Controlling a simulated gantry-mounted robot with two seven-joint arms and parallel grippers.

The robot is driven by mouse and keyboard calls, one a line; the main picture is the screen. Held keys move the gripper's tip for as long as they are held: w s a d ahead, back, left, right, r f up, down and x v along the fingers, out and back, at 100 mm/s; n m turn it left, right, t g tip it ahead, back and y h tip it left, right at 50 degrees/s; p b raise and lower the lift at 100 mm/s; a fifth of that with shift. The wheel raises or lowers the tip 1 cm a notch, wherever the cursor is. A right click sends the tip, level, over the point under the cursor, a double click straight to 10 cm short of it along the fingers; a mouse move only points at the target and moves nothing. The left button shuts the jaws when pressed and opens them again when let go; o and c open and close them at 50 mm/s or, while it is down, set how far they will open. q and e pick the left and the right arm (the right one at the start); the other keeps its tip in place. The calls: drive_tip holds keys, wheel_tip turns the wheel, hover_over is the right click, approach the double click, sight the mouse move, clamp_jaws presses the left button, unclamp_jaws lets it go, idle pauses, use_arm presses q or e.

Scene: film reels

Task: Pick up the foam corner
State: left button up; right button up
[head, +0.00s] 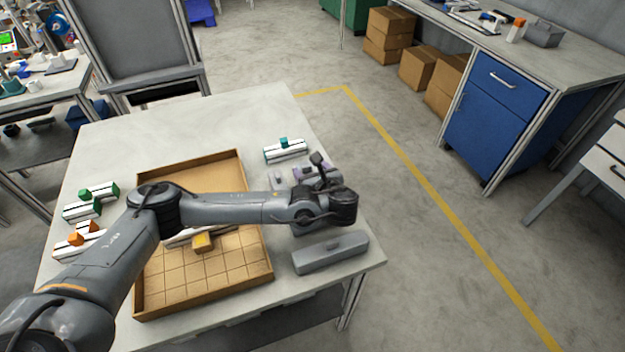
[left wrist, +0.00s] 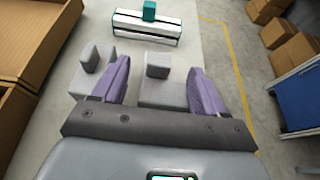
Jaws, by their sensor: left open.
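My left gripper (head: 308,172) is at the right side of the table in the head view, with its purple fingers apart and empty. In the left wrist view, the open fingers (left wrist: 160,82) straddle a grey stepped block, which looks like a foam corner (left wrist: 158,94); its lower part is hidden by the gripper. I cannot tell whether either finger touches it. A second similar grey block (left wrist: 92,72) stands just left of the left finger, and a grey block also shows left of the fingertips in the head view (head: 278,179). My right gripper is not in view.
A cardboard tray (head: 142,308) with a grid floor lies left, partly under my left arm; a yellow-topped piece (head: 203,242) is in it. A teal-topped white block (head: 285,150) stands beyond the gripper. A long grey case (head: 330,252) lies near the front right edge. Green- and orange-topped blocks stand left.

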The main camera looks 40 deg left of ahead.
sight(307, 167)
use_arm(q)
drive_tip(key=shift+w+a+f, duration=0.2)
drive_tip(key=shift+w+a, duration=0.1)
drive_tip(key=shift+a, duration=0.05)
drive_tip(key=b+x, duration=0.2)
drive_tip(key=x, duration=0.2)
drive_tip(key=shift+s, duration=0.15)
drive_tip(key=shift+a+f, duration=0.1)
drive_tip(key=shift+a, duration=0.25)
drive_tip(key=shift+c, duration=0.6)
drive_tip(key=c, duration=1)
